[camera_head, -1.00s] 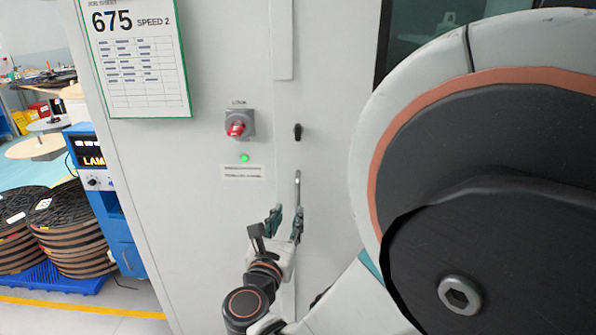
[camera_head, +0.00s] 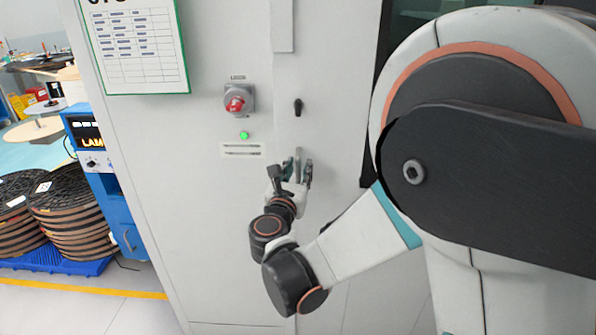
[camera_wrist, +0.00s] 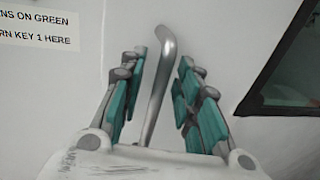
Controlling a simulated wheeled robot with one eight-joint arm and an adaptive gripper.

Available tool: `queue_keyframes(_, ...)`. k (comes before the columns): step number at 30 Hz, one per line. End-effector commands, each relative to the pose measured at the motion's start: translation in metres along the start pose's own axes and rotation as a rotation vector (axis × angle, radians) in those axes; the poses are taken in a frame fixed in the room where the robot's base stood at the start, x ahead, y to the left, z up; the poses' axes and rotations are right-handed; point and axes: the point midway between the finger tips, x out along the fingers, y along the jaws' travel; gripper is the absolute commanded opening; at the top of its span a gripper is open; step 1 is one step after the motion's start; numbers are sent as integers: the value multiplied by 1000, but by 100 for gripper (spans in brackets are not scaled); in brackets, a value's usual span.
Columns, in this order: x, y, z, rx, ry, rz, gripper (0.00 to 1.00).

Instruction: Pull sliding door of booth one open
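The sliding door (camera_head: 330,90) of the booth is a pale grey panel; whether it is fully shut I cannot tell. Its handle is a vertical metal bar (camera_wrist: 158,85), bent at the top. It also shows in the head view (camera_head: 298,158). My gripper (camera_head: 292,172) is at the handle, and in the wrist view (camera_wrist: 160,75) its teal-padded fingers stand open on both sides of the bar. Gaps show between the pads and the bar. The lower part of the handle is hidden behind my gripper.
A red lock knob (camera_head: 235,103) on a grey box sits left of the handle, with a lit green lamp (camera_head: 244,135) below. A black key or latch (camera_head: 298,107) is above the handle. Stacked dark reels (camera_head: 75,215) stand on a blue pallet at left.

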Motion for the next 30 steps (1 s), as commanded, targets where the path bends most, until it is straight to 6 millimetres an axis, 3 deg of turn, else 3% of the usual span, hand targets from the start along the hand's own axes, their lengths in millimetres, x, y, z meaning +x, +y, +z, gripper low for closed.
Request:
queue_keyframes(1,0,0,0,0,0,0,26)
queue_keyframes(4,0,0,0,0,0,0,3)
queue_keyframes(5,0,0,0,0,0,0,0)
queue_keyframes(13,0,-2,0,0,0,-1,0)
queue_keyframes(17,2,-14,0,0,0,-5,0)
queue_keyframes(23,10,-58,-1,0,1,-14,0)
queue_keyframes(30,24,-138,-2,1,1,-17,0)
